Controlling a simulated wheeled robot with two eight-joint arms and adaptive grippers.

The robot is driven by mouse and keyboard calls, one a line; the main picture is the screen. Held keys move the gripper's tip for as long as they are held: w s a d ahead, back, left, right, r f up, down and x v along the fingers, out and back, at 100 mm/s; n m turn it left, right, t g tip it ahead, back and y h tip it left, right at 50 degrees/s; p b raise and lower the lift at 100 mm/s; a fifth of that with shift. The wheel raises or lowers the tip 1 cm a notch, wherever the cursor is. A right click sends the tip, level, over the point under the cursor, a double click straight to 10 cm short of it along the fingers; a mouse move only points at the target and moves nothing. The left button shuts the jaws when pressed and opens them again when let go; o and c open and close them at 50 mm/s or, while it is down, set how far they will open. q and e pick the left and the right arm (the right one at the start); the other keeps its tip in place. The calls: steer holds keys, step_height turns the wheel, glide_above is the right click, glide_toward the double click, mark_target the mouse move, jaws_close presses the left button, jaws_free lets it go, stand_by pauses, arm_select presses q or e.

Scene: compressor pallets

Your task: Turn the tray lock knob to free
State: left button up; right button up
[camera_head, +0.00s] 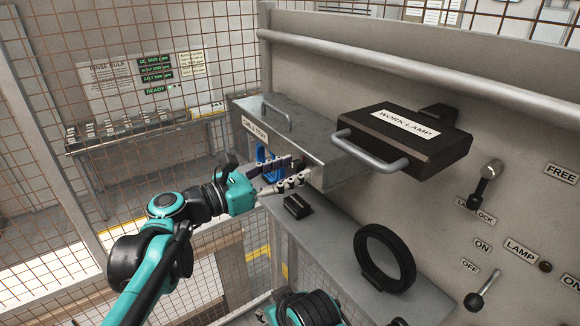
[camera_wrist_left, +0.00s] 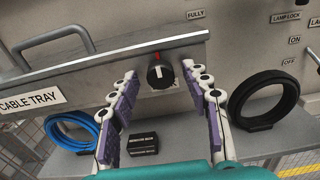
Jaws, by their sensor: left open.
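The tray lock knob (camera_wrist_left: 160,72) is a black round knob with a red mark at its top, on the grey panel just below the tray's edge in the left wrist view. The cable tray (camera_head: 262,117) is a grey metal box with a handle on top and a label on its end. The head view does not show the knob clearly. My right gripper is not in view.
A work lamp (camera_head: 405,140) with a grey handle juts from the panel at right. Below lie a shelf (camera_head: 330,240), a black ring (camera_head: 410,258), a small black block (camera_head: 297,206) and a blue cable coil (camera_wrist_left: 72,133). Lamp-lock and lamp levers (camera_head: 484,185) stand farther right.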

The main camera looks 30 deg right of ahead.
arm_select(q)
steer(key=shift+s+d, duration=0.1)
jaws_close()
steer(key=shift+m, duration=0.4)
steer(key=m+b, duration=0.1)
steer(key=m, duration=0.2)
steer(key=shift+m, duration=0.3)
steer(key=m, duration=0.4)
steer(key=shift+m+b, duration=0.3)
steer(key=shift+b, duration=0.05)
steer(key=m, duration=0.4)
steer(key=shift+m+b, duration=0.3)
steer(key=shift+m, duration=2.2)
